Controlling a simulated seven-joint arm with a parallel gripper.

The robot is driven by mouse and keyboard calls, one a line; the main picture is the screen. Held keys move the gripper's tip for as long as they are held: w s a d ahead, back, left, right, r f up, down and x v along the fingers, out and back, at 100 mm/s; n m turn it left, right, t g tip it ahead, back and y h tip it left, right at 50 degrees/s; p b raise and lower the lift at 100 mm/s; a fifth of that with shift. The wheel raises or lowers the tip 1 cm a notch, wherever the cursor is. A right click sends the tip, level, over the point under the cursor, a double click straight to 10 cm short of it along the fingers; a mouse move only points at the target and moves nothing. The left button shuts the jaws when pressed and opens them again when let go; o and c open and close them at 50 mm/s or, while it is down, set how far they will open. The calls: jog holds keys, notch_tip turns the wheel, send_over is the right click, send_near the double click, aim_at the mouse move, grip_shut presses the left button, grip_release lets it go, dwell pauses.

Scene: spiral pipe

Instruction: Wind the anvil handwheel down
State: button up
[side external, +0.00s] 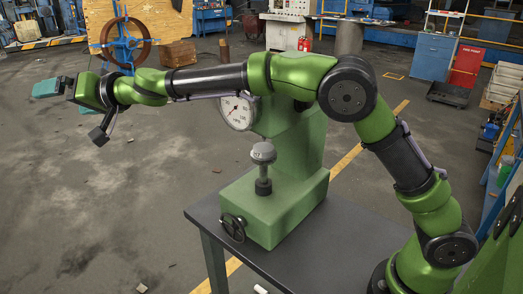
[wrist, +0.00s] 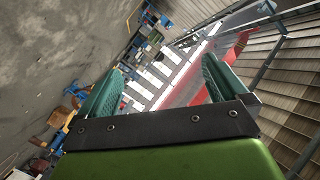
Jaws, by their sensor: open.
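The green hardness tester (side external: 285,190) stands on a dark table in the side view. Its small black handwheel (side external: 233,228) is on the lower front left of the base. A grey anvil (side external: 263,154) stands upright on a dark stem above the base, below the dial gauge (side external: 238,111). My gripper (side external: 46,87) is far out at the upper left, well away from the tester and the handwheel. In the wrist view my gripper (wrist: 162,88) has its two teal fingers spread apart with nothing between them. The tester and handwheel are not seen in the wrist view.
My arm spans across the top of the tester, passing in front of its upper part. The dark table (side external: 325,238) has bare room right of the base.

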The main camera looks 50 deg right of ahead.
jog(key=s+d+f+m+h, duration=0.1)
jog(key=d+f+m+h, duration=0.2)
jog(key=d+m+h, duration=0.25)
jog(key=m+g+h, duration=0.7)
jog(key=m+g, duration=0.3)
jog(key=g, duration=0.4)
send_near(231, 224)
jog(key=x, duration=1.1)
jog(key=shift+f, duration=0.1)
jog(key=c, duration=0.7)
